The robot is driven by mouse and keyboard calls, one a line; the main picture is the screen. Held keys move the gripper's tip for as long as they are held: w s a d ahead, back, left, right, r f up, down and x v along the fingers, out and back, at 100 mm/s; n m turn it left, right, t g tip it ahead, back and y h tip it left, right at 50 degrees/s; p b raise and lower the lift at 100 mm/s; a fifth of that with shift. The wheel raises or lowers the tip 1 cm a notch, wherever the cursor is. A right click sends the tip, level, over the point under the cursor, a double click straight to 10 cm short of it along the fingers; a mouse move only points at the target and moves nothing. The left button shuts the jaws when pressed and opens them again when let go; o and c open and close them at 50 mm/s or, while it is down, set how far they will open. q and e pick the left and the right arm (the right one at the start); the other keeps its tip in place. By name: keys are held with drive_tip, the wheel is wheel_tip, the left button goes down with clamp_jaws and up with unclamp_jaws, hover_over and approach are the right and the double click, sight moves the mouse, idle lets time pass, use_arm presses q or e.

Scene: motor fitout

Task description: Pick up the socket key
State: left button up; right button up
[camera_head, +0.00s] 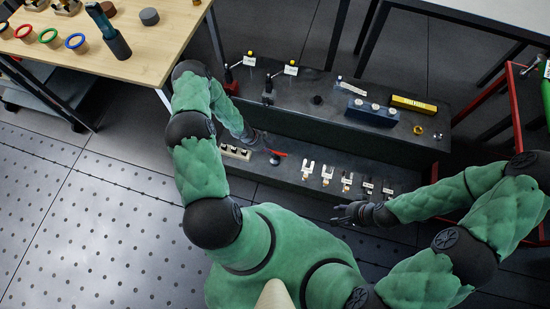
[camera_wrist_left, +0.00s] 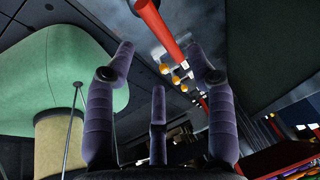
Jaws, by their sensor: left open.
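A thin red bar with a dark round part, which looks like the socket key (camera_head: 279,153), is on the lower dark step in the head view. In the left wrist view a red rod (camera_wrist_left: 169,34) shows at the top, beyond the fingers; it seems to be the same thing. My left gripper (camera_head: 257,138) is just left of the red bar, partly hidden in the head view. In its wrist view, the purple fingers of my left gripper (camera_wrist_left: 165,75) are spread, with nothing between them. My right gripper (camera_head: 342,213) hangs at the step's front edge, fingers apart and empty.
A pale block with holes (camera_head: 235,152) lies left of the bar. Several small labelled parts (camera_head: 327,174) line the step to its right. The upper step holds a blue block (camera_head: 372,112) and a yellow bar (camera_head: 413,104). A wooden table (camera_head: 135,62) stands at upper left.

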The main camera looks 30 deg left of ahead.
sight(275, 153)
use_arm(q)
drive_tip(key=b+x, duration=0.1)
drive_tip(key=x, duration=0.2)
drive_tip(key=b+x, duration=0.1)
drive_tip(key=x, duration=0.1)
drive_tip(key=d+b+x, duration=0.1)
drive_tip(key=x, duration=0.2)
drive_tip(key=shift+w+f+b, duration=0.1)
drive_tip(key=shift+f+b, duration=0.05)
drive_tip(key=shift+b, duration=0.2)
